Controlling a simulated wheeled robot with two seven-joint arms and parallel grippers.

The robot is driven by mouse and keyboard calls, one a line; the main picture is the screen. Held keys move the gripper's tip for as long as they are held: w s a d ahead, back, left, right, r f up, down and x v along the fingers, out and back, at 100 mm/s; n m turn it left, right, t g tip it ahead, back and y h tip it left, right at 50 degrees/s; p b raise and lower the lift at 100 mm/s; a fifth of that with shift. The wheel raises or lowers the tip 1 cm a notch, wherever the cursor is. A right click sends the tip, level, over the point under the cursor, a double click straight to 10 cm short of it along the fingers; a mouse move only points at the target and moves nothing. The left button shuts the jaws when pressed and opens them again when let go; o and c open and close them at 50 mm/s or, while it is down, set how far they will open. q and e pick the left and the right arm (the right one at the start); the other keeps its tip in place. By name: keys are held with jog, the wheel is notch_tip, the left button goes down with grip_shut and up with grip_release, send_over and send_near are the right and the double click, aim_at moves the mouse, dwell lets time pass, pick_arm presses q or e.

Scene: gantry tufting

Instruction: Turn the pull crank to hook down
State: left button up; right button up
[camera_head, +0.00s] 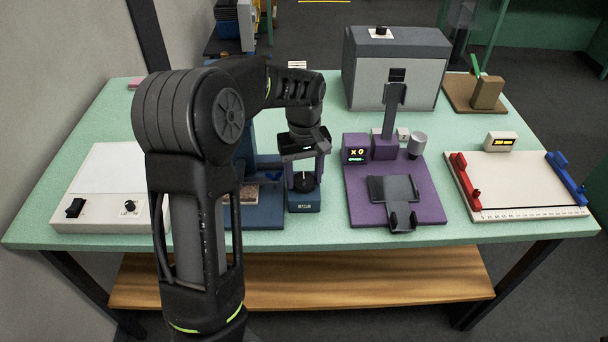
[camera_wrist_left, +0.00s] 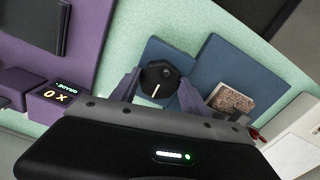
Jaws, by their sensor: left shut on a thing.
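The pull crank appears to be the black round knob (camera_head: 305,182) with a white pointer line, on a small blue block (camera_head: 304,203) at the front of the blue machine (camera_head: 262,214). The knob also shows in the left wrist view (camera_wrist_left: 158,80), its white line clearly visible. My left gripper (camera_head: 304,172) points down over it, with one finger on each side, and is shut on the knob. The knob's lower part and any hook are hidden. My left arm covers much of the machine in the head view. My right gripper is not in view.
A tan tufted patch (camera_wrist_left: 229,100) lies on the blue machine. A purple stand with a display (camera_head: 430,205) is close on the right. A white switch box (camera_head: 85,218) stands left. A grey box (camera_head: 395,85) is behind, and a white board (camera_head: 515,183) lies far right.

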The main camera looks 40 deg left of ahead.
aim_at(304, 180)
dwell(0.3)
pick_arm(q)
jog(key=o, duration=1.4)
jog(key=shift+c, duration=0.2)
jog(key=shift+r, duration=0.1)
notch_tip(304, 180, up, 8)
jog(key=shift+f+b, duration=0.15)
jog(key=shift+b, duration=0.35)
